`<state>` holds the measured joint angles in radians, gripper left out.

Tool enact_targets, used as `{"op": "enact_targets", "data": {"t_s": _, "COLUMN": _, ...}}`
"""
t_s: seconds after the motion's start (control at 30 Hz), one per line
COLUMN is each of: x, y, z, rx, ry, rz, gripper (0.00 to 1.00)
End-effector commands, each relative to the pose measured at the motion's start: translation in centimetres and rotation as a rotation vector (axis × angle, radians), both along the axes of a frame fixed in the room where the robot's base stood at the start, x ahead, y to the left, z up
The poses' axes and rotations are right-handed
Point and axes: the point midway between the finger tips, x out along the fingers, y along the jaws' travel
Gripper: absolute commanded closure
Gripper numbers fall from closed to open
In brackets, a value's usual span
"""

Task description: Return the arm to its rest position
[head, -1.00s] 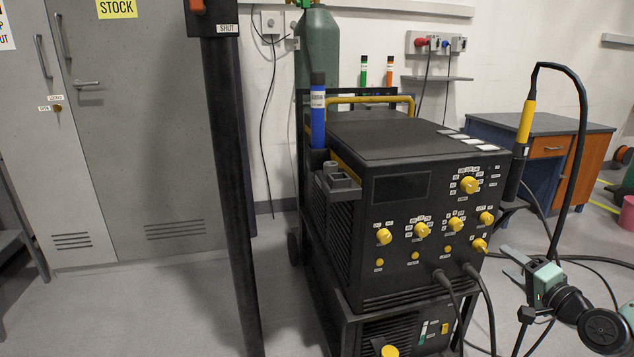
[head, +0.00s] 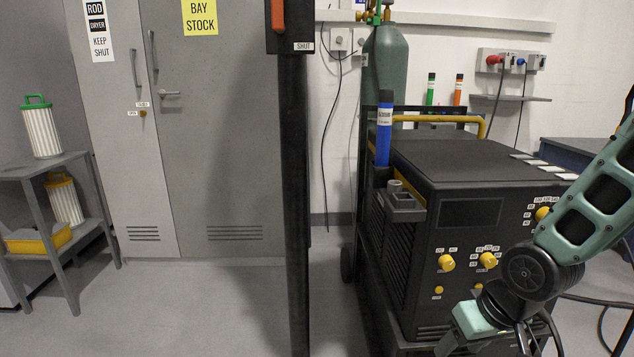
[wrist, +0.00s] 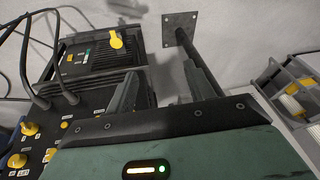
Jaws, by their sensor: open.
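My arm, pale green with black joints, comes in from the right in the head view, in front of the welding machine (head: 470,210). My gripper (head: 452,342) hangs low near the bottom edge, in front of the machine's lower front panel. In the wrist view my gripper (wrist: 165,88) shows two grey fingers spread apart with nothing between them. The machine's knobbed panel (wrist: 50,140) lies to the left of the fingers there. The fingertips are small and partly cut off in the head view.
A black post (head: 294,190) stands left of the machine; its foot plate (wrist: 180,30) shows in the wrist view. Grey cabinets (head: 215,130) stand behind. A shelf (head: 50,175) holds filter-like cylinders at far left. Floor between shelf and post is clear. Cables hang at the right.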

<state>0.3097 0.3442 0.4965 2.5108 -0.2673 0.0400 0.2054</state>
Motion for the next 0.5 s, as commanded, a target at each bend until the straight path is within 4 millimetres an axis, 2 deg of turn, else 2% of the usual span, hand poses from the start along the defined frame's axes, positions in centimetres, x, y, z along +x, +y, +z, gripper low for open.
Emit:
{"op": "enact_targets", "data": {"t_s": 0.03, "x": -1.3, "y": 1.7, "z": 1.1, "rx": -0.038, "ry": 0.013, "rz": 0.058, "gripper": 0.47}}
{"op": "enact_targets", "data": {"t_s": 0.2, "x": -6.3, "y": 5.6, "z": 4.1, "rx": -0.129, "ry": 0.078, "rz": 0.206, "gripper": 0.47}}
{"op": "enact_targets", "data": {"t_s": 0.5, "x": -13.7, "y": 9.3, "z": 7.7, "rx": -0.188, "ry": 0.157, "rz": 0.387, "gripper": 0.47}}
